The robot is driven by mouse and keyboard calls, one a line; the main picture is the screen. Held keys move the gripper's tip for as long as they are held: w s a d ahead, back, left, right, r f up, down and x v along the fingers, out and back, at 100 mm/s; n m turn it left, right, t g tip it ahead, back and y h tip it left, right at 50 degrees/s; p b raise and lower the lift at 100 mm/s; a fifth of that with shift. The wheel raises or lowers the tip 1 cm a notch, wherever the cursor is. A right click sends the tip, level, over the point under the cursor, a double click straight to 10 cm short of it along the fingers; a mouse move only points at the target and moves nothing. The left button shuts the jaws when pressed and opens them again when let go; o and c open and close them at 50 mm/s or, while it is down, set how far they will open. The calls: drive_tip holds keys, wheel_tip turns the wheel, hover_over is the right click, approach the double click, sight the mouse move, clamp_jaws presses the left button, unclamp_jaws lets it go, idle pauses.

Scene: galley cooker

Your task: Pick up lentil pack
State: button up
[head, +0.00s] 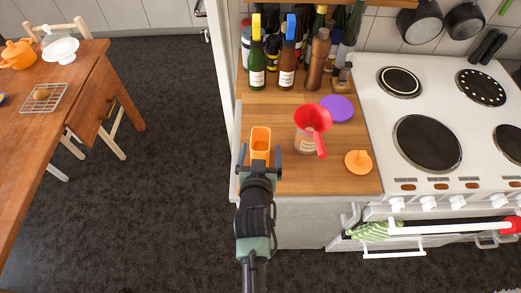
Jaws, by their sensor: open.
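An orange, upright pack-like item (260,138), which I take to be the lentil pack, stands near the front left of the wooden counter. No label on it can be read. My gripper (259,157) is open, with its two fingers apart at the near side of the pack, one towards each side of it. I cannot tell whether the fingers touch it. The lower part of the pack is partly hidden by my gripper.
A jar with a red funnel (313,119) stands right of the pack, with a purple lid (337,108) and an orange lid-like piece (358,161) nearby. Several bottles (287,65) stand behind. The white cooker (444,92) is at the right. Wooden counter (300,180) is bare in front.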

sight(261, 128)
clamp_jaws()
idle(0.4)
drive_tip(key=shift+r, duration=0.15)
wheel_tip(261, 128, up, 10)
drive_tip(key=shift+f, duration=0.1)
idle(0.3)
